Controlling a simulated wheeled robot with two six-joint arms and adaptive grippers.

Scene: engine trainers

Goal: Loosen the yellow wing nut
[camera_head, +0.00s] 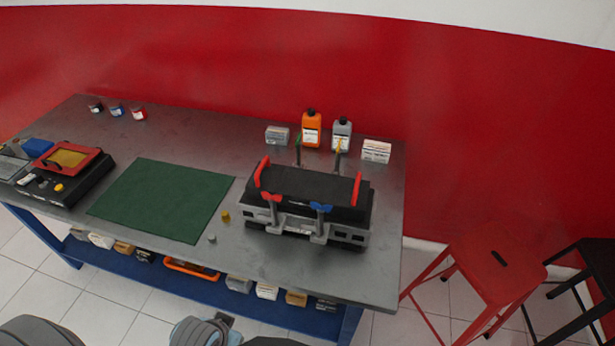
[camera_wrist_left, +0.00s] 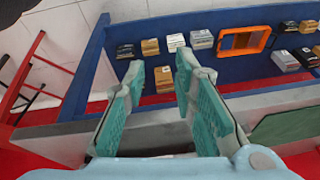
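The yellow wing nut (camera_head: 339,146) shows at the back right of the black-topped engine trainer (camera_head: 310,187) in the head view, in front of the grey bottle. It is small there and its fine position cannot be told. A green wing nut (camera_head: 298,139) is at the back left. A red wing nut (camera_head: 272,197) and a blue wing nut (camera_head: 320,207) are at the front. My left gripper (camera_wrist_left: 160,66) is open and empty in the left wrist view, its teal pads apart, near the bench front and away from the yellow wing nut. My right gripper is not in view.
The trainer has two red handles. An orange bottle (camera_head: 311,128), a grey bottle (camera_head: 341,134) and a white box (camera_head: 376,151) stand behind it. A green mat (camera_head: 163,200) lies left. A red stool (camera_head: 486,275) stands right of the bench.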

